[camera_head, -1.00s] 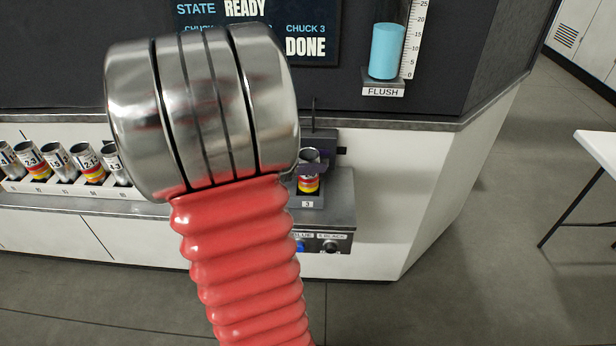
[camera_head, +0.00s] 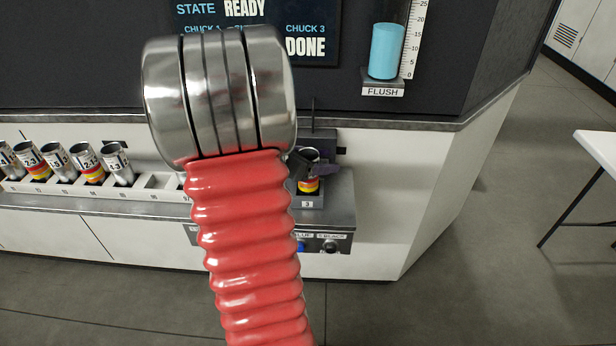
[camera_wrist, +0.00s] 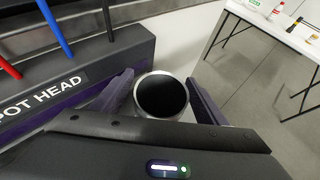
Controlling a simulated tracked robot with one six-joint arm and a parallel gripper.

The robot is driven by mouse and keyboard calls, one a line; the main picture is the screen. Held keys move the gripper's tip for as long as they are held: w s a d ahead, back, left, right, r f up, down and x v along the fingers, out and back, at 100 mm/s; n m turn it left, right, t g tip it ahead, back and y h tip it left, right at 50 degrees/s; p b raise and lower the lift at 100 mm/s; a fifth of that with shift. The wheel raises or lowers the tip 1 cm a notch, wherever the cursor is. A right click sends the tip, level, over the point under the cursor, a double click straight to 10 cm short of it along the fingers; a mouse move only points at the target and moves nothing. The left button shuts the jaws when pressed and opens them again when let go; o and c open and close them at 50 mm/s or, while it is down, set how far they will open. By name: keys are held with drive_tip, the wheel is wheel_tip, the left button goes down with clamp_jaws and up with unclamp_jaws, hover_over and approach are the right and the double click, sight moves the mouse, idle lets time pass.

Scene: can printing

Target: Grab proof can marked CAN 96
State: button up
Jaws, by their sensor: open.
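A silver can with a red and yellow band (camera_head: 309,184) stands at the spot labelled 3, partly hidden by my arm and gripper; no CAN 96 marking is readable on it. In the wrist view, the open dark mouth of a can (camera_wrist: 162,95) lies between the two purple fingers of my gripper (camera_wrist: 163,92). The gripper is open, with a finger on either side of the can. I cannot tell whether either finger touches it. In the head view, part of my gripper (camera_head: 303,163) shows beside the can.
A white rack (camera_head: 110,190) of several numbered, tilted cans stands at left. A dark block marked "POT HEAD" (camera_wrist: 50,90) with red, blue and black rods is close by the gripper. The screen (camera_head: 255,30) reads READY and DONE. A white table (camera_head: 600,150) stands at far right.

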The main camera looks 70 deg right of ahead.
drive_tip(key=shift+c, duration=0.3)
drive_tip(key=c, duration=1.1)
